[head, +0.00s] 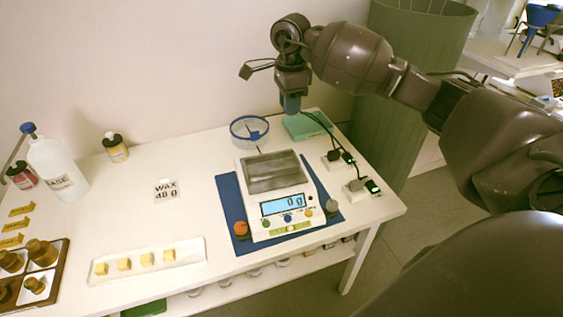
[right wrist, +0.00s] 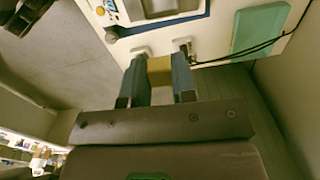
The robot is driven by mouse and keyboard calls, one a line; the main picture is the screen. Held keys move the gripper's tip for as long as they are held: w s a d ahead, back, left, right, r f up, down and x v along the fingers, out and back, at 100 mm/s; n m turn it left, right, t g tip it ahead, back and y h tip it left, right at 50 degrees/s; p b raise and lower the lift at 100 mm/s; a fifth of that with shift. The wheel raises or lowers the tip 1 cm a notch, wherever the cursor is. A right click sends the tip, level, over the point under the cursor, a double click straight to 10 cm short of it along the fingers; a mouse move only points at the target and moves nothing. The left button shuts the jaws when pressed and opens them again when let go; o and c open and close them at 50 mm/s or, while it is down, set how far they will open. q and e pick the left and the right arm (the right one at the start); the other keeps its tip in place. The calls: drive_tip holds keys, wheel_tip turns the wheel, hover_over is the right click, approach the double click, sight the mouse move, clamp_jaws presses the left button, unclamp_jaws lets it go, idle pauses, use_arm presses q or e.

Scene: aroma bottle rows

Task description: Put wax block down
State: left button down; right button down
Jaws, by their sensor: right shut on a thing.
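My right gripper (head: 291,104) hangs over the back right part of the white table, behind the scale. In the right wrist view it is shut on a yellow-tan wax block (right wrist: 160,70), held between its two blue fingers. The block is hidden in the head view. The scale (head: 281,190) stands on a blue mat (head: 229,197), its steel pan bare and its display reading 0 g. A white tray (head: 190,252) at the front holds several yellow wax blocks (head: 147,259). A card (head: 166,191) reads WAX 48 g. My left gripper is not in view.
A blue-rimmed clear dish (head: 249,131) stands behind the scale. A green pad (head: 305,126) and plugs with black cables (head: 352,168) lie at the right. Bottles (head: 57,169) and a dark compartment tray (head: 57,258) are at the left. The table between card and scale is clear.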

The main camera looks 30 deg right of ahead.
sight(288, 165)
wheel_tip(288, 165, down, 18)
drive_tip(key=shift+r+b, duration=0.25)
drive_tip(key=shift+b, duration=0.45)
drive_tip(key=shift+f, duration=0.1)
drive_tip(key=c, duration=1.4)
unclamp_jaws()
drive_tip(key=shift+o, duration=0.9)
